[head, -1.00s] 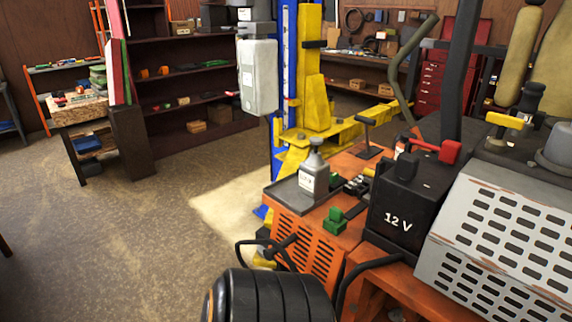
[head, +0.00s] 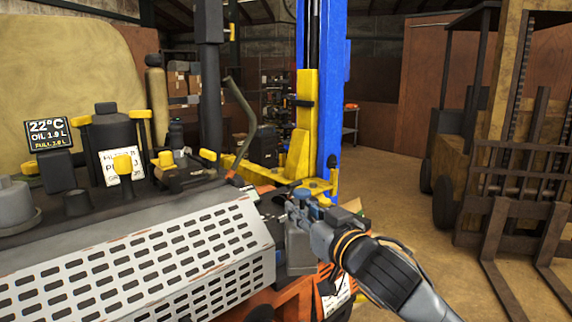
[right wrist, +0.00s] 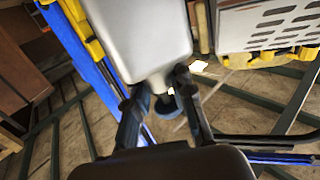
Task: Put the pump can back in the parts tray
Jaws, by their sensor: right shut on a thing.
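My right gripper (head: 296,204) reaches in from the lower right in the head view, beside the end of the grey slotted panel. It is shut on the pump can. The can's pale grey body (right wrist: 140,40) fills the upper middle of the right wrist view, with the gripper fingers (right wrist: 162,97) at its narrow end. Part of a grey body (head: 299,250) shows below the gripper in the head view, partly covered by the arm. I cannot make out the parts tray in the views now. My left gripper is out of view.
The slotted panel (head: 150,268) and black machine parts fill the left. A blue lift post (head: 330,90) with a yellow carriage (head: 300,140) stands just behind the gripper. A forklift (head: 520,150) stands at the right. Floor between them is open.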

